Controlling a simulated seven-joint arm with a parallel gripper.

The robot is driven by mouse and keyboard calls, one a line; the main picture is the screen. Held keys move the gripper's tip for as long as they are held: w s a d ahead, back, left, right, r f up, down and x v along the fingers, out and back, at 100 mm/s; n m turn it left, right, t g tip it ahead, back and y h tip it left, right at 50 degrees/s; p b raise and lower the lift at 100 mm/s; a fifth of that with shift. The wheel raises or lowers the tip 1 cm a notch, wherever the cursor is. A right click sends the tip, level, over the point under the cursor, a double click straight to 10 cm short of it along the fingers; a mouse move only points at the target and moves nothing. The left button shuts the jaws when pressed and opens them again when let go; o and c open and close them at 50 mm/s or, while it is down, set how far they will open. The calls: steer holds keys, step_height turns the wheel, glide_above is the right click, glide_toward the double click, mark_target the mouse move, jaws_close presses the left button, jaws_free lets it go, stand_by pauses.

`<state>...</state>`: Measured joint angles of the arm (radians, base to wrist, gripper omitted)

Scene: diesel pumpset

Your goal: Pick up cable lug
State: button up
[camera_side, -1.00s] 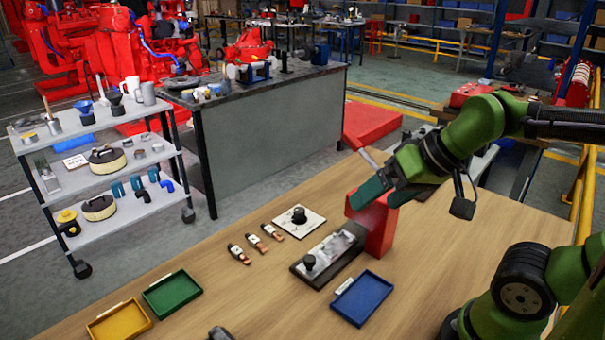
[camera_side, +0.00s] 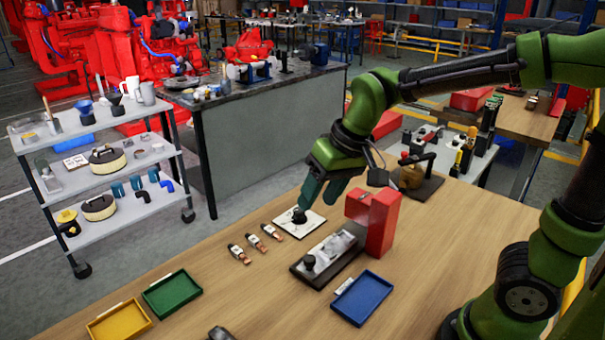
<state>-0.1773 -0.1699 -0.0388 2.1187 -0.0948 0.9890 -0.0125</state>
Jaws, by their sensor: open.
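Several small copper-ended cable lugs with pale labels lie in a short slanted row on the wooden table: a near lug (camera_side: 238,254), a middle lug (camera_side: 254,243) and a far lug (camera_side: 271,232). My gripper (camera_side: 317,196) is open and hangs pointing down, up and to the right of the far lug. Its fingers overlap the edge of a white square plate with a black knob (camera_side: 299,216) in this view. I cannot tell their height above it. Nothing shows between the fingers.
A red block (camera_side: 380,224) and a dark fixture with a metal top and black knob (camera_side: 327,258) stand right of the lugs. Blue (camera_side: 363,298), green (camera_side: 171,292) and yellow (camera_side: 119,322) trays lie nearer. The table left of the lugs is clear.

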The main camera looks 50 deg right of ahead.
steer(key=w+a+f+n+g+h, duration=0.1)
steer(key=w+a+f, duration=0.2)
steer(key=w, duration=0.4)
steer(key=w+a+f+n+g+h, duration=0.1)
steer(key=w+a+f, duration=0.25)
steer(key=w, duration=0.35)
glide_above(239, 252)
steer(key=s, duration=0.1)
steer(key=f, duration=0.9)
steer(key=shift+s+a+f, duration=0.2)
steer(key=shift+a, duration=0.05)
steer(key=shift+w+d+f, duration=0.1)
steer(key=shift+w+f, duration=0.1)
steer(key=shift+f, duration=0.8)
steer(key=shift+w+d+f, duration=0.1)
steer(key=shift+w+f, duration=0.15)
steer(key=shift+f, duration=0.7)
steer(key=shift+w+d+f, duration=0.1)
steer(key=shift+w+f, duration=0.1)
steer(key=shift+f, duration=0.8)
jaws_close()
